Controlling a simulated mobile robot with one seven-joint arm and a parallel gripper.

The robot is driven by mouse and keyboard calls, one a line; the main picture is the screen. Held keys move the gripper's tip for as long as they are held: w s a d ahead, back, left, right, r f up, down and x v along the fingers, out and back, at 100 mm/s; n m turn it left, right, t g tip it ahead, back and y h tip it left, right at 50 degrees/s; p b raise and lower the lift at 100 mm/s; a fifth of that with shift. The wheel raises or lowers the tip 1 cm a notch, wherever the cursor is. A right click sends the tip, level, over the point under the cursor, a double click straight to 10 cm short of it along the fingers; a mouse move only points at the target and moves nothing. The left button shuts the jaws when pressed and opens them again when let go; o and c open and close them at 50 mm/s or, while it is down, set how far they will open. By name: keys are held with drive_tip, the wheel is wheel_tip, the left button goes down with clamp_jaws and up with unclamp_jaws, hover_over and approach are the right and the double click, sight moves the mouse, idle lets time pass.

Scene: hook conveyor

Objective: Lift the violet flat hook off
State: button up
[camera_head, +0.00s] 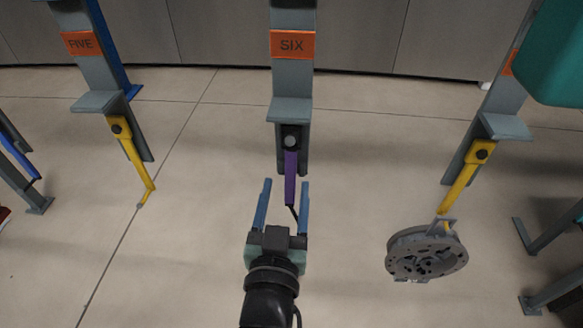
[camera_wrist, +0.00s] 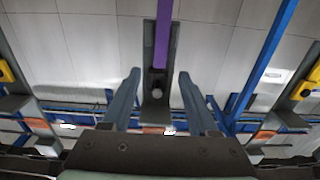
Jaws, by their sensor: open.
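The violet flat hook (camera_head: 290,177) hangs from a bolt on the grey bracket under the orange SIX sign (camera_head: 291,45). Its lower end has a thin dark tip. My gripper (camera_head: 285,188) is open, with its two blue fingers apart on either side of the hook's lower part in the head view; contact is not visible. In the wrist view the violet hook (camera_wrist: 163,35) runs down from the top edge toward a round bolt head (camera_wrist: 157,93), between the open fingers (camera_wrist: 158,75). Depth between fingers and hook is hard to tell.
A yellow hook (camera_head: 133,160) hangs on the left under the FIVE sign (camera_head: 81,43). On the right, another yellow hook (camera_head: 461,185) carries a round grey metal part (camera_head: 427,253). A teal shape (camera_head: 560,55) fills the upper right corner. Floor between stations is clear.

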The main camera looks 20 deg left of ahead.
sight(290, 158)
drive_tip(key=shift+p+x, duration=1.5)
drive_tip(key=shift+x, duration=1.55)
clamp_jaws()
